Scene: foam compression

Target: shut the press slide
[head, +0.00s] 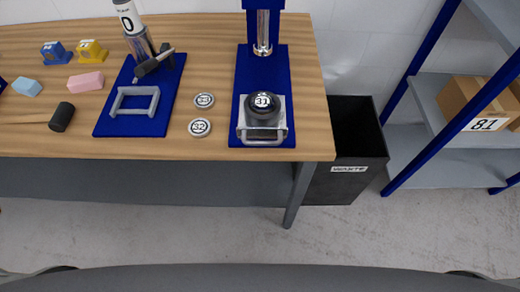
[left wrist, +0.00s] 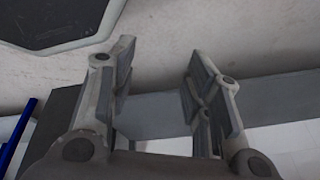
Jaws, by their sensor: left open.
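The press (head: 262,62) stands on a blue base at the right end of the wooden table, with a blue column and a shiny ram at the back. Its metal slide (head: 262,139) is at the front of the base, with a loop handle facing the front edge. A dark round piece labelled 31 (head: 262,104) sits on the slide, in front of the ram. My left gripper (left wrist: 160,85) is open and empty in the left wrist view, away from the press. No gripper shows in the head view.
A second blue-based device (head: 142,127) stands left of the press. Discs labelled 23 (head: 204,100) and 32 (head: 199,127) lie between them. Foam pieces and small blocks are at the left. A black waste bin (head: 352,150) and a shelf (head: 440,160) with boxes stand at the right.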

